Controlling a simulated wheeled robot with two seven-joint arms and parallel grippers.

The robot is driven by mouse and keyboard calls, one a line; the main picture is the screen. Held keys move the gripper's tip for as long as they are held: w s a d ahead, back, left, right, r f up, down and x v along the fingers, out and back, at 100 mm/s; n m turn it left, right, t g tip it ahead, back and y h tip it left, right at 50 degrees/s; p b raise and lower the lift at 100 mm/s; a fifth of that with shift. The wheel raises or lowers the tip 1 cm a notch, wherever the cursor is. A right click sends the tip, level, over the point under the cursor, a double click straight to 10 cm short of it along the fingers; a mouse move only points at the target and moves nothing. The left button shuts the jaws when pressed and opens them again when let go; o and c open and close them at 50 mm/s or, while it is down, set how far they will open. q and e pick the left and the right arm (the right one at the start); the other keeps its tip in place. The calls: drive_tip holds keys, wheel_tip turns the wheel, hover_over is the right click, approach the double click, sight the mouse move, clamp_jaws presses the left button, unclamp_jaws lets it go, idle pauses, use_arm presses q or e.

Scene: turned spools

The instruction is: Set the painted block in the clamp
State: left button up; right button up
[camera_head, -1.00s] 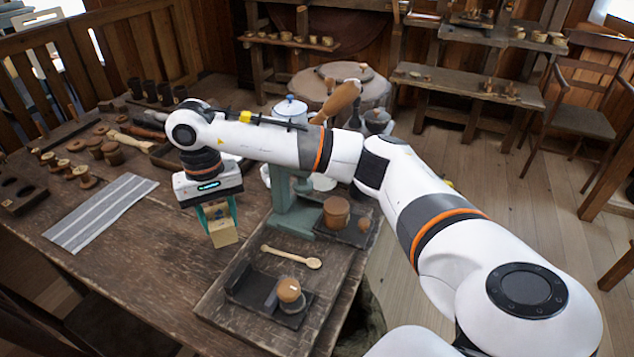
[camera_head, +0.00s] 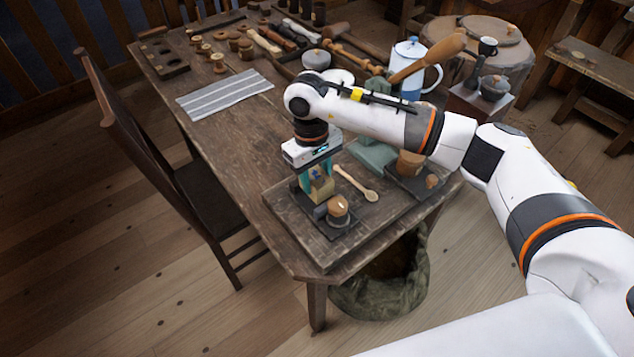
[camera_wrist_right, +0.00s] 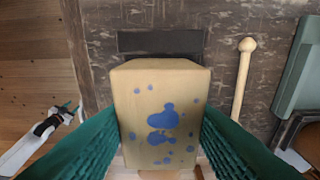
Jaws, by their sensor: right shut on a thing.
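My right gripper (camera_head: 318,184) is shut on the painted block (camera_head: 322,191), a pale wooden block. In the right wrist view the block (camera_wrist_right: 160,110) shows blue spots and sits between the green fingers. The clamp (camera_head: 321,212), dark and low with a round wooden knob (camera_head: 338,205), is on the wooden tray. The block is just above or behind it; whether they touch cannot be told. In the wrist view a dark bar of the clamp (camera_wrist_right: 160,40) shows beyond the block, which hides the rest. My left gripper (camera_wrist_right: 68,108) seems to show small at the wrist view's left edge, fingers unclear.
A wooden spoon (camera_head: 357,185) lies on the tray (camera_head: 283,207) right of the block. A brown pot (camera_head: 410,163) stands farther right. A striped cloth (camera_head: 224,93) and several spools lie farther back. A chair (camera_head: 165,160) stands at the table's left side.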

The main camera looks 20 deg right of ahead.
sight(316, 186)
wheel_tip(316, 186, down, 3)
drive_tip(key=shift+f, duration=0.15)
drive_tip(key=o, duration=1.1)
drive_tip(key=shift+r, duration=0.3)
drive_tip(key=shift+w+r, duration=0.15)
drive_tip(key=shift+r, duration=0.15)
drive_tip(key=r, duration=0.3)
drive_tip(key=r+b, duration=0.1)
drive_tip(key=r, duration=0.3)
drive_tip(key=w+r, duration=0.1)
drive_tip(key=r, duration=0.3)
drive_tip(key=shift+a+r+b, duration=0.1)
drive_tip(key=shift+a+b, duration=0.15)
drive_tip(key=shift+b, duration=0.15)
